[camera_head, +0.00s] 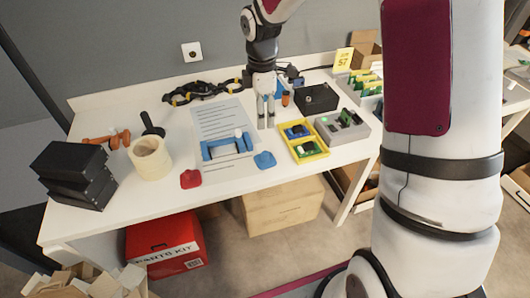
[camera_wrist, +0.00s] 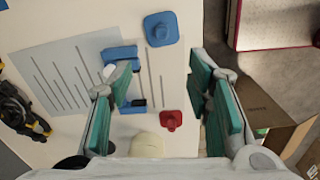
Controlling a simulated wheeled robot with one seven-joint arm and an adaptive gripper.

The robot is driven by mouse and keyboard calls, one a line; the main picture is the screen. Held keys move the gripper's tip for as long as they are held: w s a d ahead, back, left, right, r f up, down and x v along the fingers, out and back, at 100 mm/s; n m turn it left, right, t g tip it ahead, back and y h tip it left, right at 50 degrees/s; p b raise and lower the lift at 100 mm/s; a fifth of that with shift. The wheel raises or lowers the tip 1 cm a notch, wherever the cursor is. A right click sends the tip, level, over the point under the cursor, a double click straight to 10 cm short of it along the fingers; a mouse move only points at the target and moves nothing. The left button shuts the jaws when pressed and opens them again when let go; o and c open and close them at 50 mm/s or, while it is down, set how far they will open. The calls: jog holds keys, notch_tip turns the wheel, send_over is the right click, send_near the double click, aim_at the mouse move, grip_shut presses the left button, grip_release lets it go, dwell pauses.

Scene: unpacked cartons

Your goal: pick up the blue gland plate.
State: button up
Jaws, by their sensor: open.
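The blue gland plate (camera_head: 264,160), a small flat piece with a raised middle, lies on the white table near its front edge. In the wrist view the blue gland plate (camera_wrist: 161,28) is at the top centre, beyond my fingertips. A similar red plate (camera_head: 191,179) lies farther left; it also shows in the wrist view (camera_wrist: 171,120). My gripper (camera_head: 266,124) points down over the table, behind the blue plate in the head view. In the wrist view my gripper (camera_wrist: 163,82) has its green-padded fingers wide apart with nothing between them.
A blue bracket (camera_head: 226,148) lies on a printed sheet (camera_head: 222,119) beside the plate. A yellow tray (camera_head: 315,153) with parts stands to the right, near a grey box (camera_head: 342,128). A tape roll (camera_head: 150,158) and black boxes (camera_head: 76,174) stand left.

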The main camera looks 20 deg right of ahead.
notch_tip(320, 180, down, 2)
send_over(265, 152)
jog(key=shift+n, duration=0.3)
jog(key=f, duration=0.8)
jog(key=shift+a+f, duration=0.1)
jog(key=shift+a, duration=0.15)
jog(key=shift+d+f, duration=0.2)
jog(key=shift+f, duration=2.5)
grip_shut()
